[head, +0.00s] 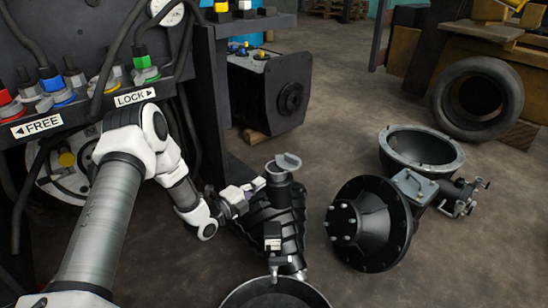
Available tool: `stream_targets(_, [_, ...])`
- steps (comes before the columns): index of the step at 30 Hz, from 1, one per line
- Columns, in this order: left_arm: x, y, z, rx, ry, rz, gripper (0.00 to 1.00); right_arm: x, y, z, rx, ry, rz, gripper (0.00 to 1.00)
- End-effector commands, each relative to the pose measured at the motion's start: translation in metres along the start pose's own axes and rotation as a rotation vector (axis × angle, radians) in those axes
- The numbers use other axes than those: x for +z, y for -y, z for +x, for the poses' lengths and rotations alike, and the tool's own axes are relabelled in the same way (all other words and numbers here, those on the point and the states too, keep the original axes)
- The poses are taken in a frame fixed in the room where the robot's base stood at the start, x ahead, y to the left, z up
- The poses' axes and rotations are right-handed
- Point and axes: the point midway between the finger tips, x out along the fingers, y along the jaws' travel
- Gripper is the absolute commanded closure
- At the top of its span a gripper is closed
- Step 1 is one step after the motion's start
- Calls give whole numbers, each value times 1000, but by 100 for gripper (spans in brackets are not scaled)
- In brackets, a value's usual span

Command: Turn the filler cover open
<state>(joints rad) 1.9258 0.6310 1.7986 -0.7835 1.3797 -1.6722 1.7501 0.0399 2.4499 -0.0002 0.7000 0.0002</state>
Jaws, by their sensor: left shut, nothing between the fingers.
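The filler cover (287,162) is a light grey lid piece on top of a dark upright filler neck (280,191). The neck stands on a black ribbed housing (264,218) on the floor. I cannot tell from this view how far the cover is turned. My left gripper (257,187) is shut and empty. It is just left of the neck and lower than the cover; whether it touches the neck is unclear. My right gripper is not in view.
A panel with FREE and LOCK labels (134,97) and coloured connectors stands at left. A black flanged drum (366,225) and a grey bowl-shaped casing (420,148) lie to the right. A round dark pan (275,296) is in front. A tyre (447,105) leans behind.

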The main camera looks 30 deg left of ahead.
Motion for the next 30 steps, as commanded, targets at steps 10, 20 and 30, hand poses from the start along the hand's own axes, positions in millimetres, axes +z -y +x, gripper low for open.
stream_targets(10, [-4, -6, 49, -3, -12, 5, 100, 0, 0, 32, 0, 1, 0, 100])
stream_targets(20, [-4, -7, 118, -3, -10, 4, 100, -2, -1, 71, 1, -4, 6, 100])
stream_targets(30, [-3, 0, 140, 0, -7, 0, 100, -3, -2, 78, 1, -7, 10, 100])
